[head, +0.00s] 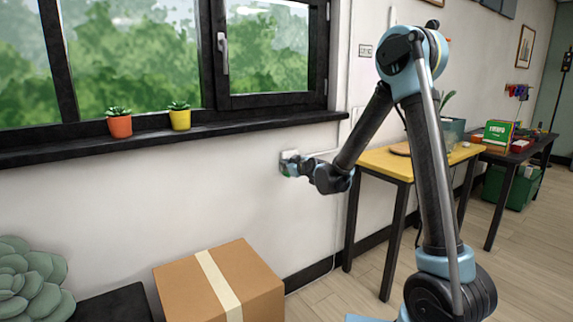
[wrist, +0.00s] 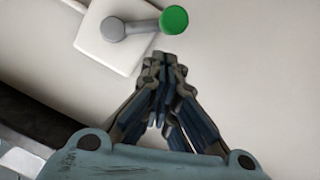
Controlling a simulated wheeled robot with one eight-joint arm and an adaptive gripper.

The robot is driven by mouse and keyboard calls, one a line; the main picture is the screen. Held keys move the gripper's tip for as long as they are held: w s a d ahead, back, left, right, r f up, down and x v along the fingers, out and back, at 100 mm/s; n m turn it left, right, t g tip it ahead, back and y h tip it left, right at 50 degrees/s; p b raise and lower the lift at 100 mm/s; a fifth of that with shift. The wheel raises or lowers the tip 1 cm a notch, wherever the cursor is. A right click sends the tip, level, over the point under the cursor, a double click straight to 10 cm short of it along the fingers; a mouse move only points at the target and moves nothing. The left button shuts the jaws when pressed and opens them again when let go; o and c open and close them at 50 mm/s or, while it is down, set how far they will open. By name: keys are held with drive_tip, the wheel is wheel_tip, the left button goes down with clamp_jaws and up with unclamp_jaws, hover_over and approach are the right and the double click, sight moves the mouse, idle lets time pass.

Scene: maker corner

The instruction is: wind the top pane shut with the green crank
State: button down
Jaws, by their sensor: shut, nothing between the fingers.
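The green crank shows in the wrist view as a round green knob (wrist: 173,20) on a grey arm that runs left to a grey hub (wrist: 113,29). The hub sits on a white wall box (wrist: 92,45). In the head view the box (head: 290,156) is on the wall below the sill, partly hidden by my gripper (head: 287,170). In the wrist view my gripper (wrist: 160,58) is shut and empty, its fingertips just below the knob. I cannot tell whether they touch it. The top pane is not clearly identifiable; a window pane with a handle (head: 266,45) shows at upper right.
Two potted succulents, orange (head: 120,126) and yellow (head: 180,119), stand on the black sill (head: 60,153). A cardboard box (head: 185,290) stands below. A yellow-topped table (head: 385,160) is right of my gripper. The wall between sill and box is bare.

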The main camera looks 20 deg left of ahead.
drive_tip(key=shift+w+d+f, duration=0.15)
drive_tip(key=shift+f, duration=0.5)
drive_tip(key=shift+f, duration=0.1)
drive_tip(key=shift+d+f+n, duration=0.15)
drive_tip(key=shift+f+n, duration=0.25)
drive_tip(key=shift+f, duration=0.35)
